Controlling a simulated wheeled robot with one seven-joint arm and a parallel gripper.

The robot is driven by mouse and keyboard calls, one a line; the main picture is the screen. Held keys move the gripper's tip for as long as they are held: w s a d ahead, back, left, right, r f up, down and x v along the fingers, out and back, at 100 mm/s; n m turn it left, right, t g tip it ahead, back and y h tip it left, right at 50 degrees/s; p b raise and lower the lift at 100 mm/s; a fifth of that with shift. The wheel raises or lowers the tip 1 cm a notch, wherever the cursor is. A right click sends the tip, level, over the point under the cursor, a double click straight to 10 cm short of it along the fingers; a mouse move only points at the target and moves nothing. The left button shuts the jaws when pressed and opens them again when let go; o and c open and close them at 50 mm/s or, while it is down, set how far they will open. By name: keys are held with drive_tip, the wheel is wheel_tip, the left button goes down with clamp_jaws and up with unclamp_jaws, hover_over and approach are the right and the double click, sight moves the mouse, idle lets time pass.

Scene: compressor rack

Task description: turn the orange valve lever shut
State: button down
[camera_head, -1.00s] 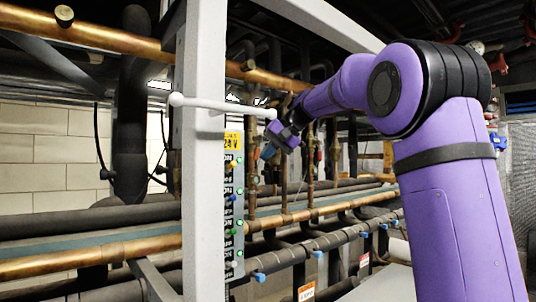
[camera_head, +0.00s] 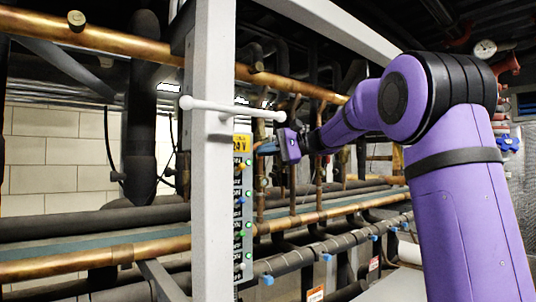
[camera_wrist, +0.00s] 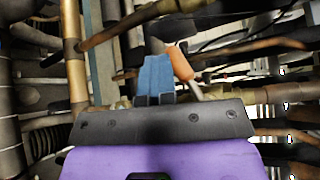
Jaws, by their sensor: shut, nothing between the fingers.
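The orange valve lever (camera_wrist: 180,62) shows in the wrist view just right of my fingertips, tilted, with a pale metal shank (camera_wrist: 194,90) below it. My gripper (camera_wrist: 155,75) has its blue fingers shut together with nothing between them. The fingers are beside the lever, on its left; whether they touch it I cannot tell. In the head view my gripper (camera_head: 266,148) points left near the yellow-labelled panel on the grey post. I cannot make out the lever clearly there.
A white horizontal bar (camera_head: 225,107) sticks out from the grey upright post (camera_head: 212,200) just above my gripper. Copper pipes (camera_head: 110,250) and dark insulated pipes (camera_head: 90,220) run behind. A narrow panel of lights and switches (camera_head: 243,205) hangs below and left of my gripper.

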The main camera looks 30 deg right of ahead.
drive_tip(key=shift+a+r+m+t+y, duration=0.45)
drive_tip(key=shift+r+m+y, duration=0.2)
drive_tip(key=shift+y, duration=0.25)
drive_tip(key=shift+s, duration=0.1)
